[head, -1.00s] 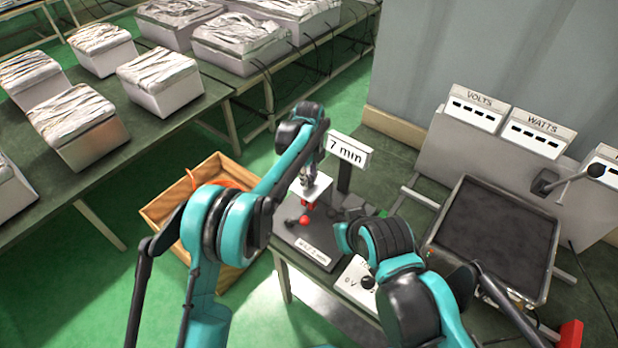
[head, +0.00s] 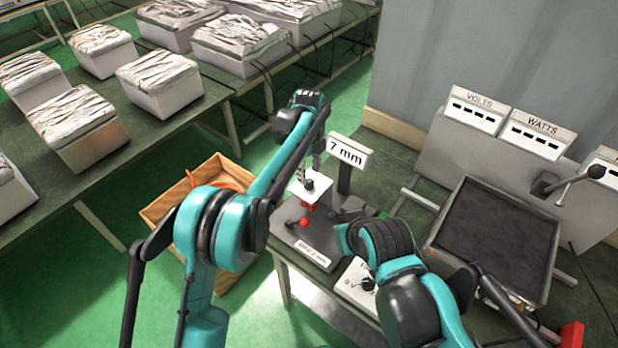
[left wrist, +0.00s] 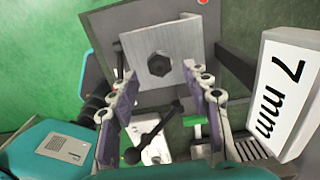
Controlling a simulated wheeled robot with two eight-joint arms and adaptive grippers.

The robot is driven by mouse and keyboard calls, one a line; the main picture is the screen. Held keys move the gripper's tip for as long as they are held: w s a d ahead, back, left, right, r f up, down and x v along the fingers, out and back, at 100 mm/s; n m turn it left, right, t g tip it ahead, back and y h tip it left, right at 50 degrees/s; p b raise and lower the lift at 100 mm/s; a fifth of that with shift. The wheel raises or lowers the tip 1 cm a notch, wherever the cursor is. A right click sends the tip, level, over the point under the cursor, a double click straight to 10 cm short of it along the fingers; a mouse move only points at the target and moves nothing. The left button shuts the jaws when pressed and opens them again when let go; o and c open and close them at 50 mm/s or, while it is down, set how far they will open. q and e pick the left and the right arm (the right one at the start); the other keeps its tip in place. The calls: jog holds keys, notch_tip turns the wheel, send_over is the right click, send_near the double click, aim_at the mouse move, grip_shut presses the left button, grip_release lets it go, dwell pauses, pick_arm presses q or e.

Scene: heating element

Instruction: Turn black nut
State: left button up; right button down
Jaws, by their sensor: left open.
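The black nut (head: 309,184) sits on a light square plate (head: 318,192) of the small dark machine. In the left wrist view the hexagonal nut (left wrist: 158,65) shows near the top centre, on the bare metal plate (left wrist: 136,46). My left gripper (left wrist: 160,78) is open and empty, with a finger to either side of the nut in the picture and apart from it. In the head view my left gripper (head: 312,164) is small, just above the plate and partly hidden by its own arm.
A "7 mm" sign (head: 347,151) on a post stands close right of the plate. A red ball knob (head: 304,222) is below it. A wooden crate (head: 158,212) stands on the floor at the left. A dark framed panel (head: 490,235) lies at the right.

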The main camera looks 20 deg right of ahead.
aim_at(309, 182)
pick_arm(q)
notch_tip(309, 182, up, 8)
jog(key=shift+r, duration=0.1)
dwell(0.5)
